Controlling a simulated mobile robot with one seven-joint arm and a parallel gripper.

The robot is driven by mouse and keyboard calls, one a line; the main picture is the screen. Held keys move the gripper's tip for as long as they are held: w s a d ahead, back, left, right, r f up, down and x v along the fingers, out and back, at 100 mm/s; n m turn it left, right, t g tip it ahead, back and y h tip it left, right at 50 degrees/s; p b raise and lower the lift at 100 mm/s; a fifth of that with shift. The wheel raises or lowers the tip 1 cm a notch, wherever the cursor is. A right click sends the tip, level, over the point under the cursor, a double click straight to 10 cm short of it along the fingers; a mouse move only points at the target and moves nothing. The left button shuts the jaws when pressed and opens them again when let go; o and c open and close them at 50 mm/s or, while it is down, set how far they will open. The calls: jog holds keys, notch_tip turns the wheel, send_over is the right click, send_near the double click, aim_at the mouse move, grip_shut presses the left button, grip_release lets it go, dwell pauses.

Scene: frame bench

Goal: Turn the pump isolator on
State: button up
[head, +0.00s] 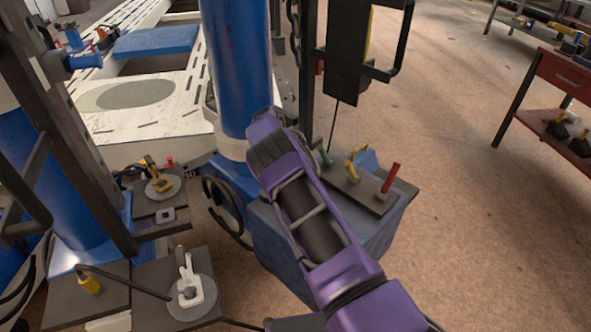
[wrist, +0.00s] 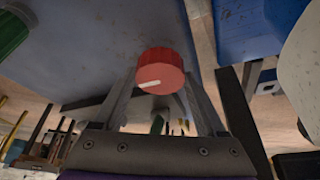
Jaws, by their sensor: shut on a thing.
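In the wrist view a red round knob (wrist: 161,67) with a white pointer line stands out from a blue-grey face (wrist: 90,45). The line lies nearly level, toward the knob's lower left edge. I take this knob to be the pump isolator; no label shows. My gripper (wrist: 161,80) has a finger on each side of the knob and is shut on it. In the head view my purple arm reaches down to the blue-grey pump box (head: 285,258). The gripper and knob are hidden there.
Green (head: 325,156), yellow (head: 353,160) and red (head: 389,180) levers stand on the box top, close right of my arm. A blue column (head: 236,60) rises behind. A black hose (head: 223,215) loops at left. Open floor (head: 470,200) lies to the right.

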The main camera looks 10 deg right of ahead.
jog(key=o, duration=1.3)
jog(key=p+v, duration=0.1)
jog(key=v, duration=1.6)
jog(key=shift+a+r+p, duration=0.1)
jog(key=shift+r+p, duration=0.05)
jog(key=shift+p, duration=0.2)
